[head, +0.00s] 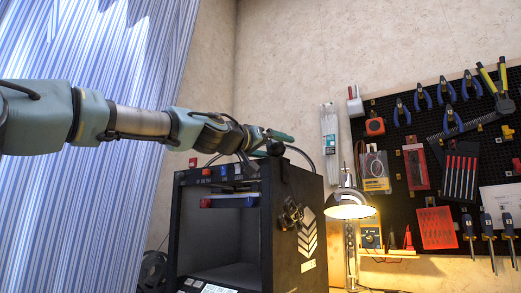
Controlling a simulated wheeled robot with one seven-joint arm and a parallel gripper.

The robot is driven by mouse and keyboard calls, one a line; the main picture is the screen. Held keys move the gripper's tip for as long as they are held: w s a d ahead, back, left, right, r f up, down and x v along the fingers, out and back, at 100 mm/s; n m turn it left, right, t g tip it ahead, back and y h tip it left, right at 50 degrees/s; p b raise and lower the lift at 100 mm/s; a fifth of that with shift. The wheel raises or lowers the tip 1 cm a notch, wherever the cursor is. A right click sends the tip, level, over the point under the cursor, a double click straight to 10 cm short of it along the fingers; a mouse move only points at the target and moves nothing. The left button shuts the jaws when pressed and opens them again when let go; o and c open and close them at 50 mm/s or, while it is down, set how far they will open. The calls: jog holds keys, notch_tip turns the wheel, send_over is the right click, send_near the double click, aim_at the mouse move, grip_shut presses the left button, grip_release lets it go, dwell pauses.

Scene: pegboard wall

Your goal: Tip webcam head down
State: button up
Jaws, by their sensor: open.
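My arm reaches in from the left, and my gripper (268,142) is above the top of a black box-shaped machine that looks like a 3D printer. A small dark rounded object (275,149), which looks like the webcam head, sits at the fingers above the machine's top edge. The gripper is open around or beside it; I cannot tell which, nor whether the fingers touch it. The fingers hide part of it, and its tilt is unclear.
The black machine (217,245) has an open front and a dark bracket on its right side. A lit desk lamp (350,211) stands to its right. A pegboard (427,125) with tools hangs on the right wall. A striped curtain (90,215) is at left.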

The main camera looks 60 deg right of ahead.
aim_at(270, 146)
jog(key=a, duration=0.2)
jog(key=a+b, duration=0.1)
jog(key=a, duration=0.1)
jog(key=w+a+b, duration=0.1)
jog(key=a, duration=0.1)
jog(key=shift+a+f, duration=0.1)
jog(key=shift+f, duration=0.25)
jog(key=shift+a+b, duration=0.45)
jog(key=shift+a, duration=0.1)
jog(key=shift+s, duration=0.1)
jog(key=shift+a, duration=0.1)
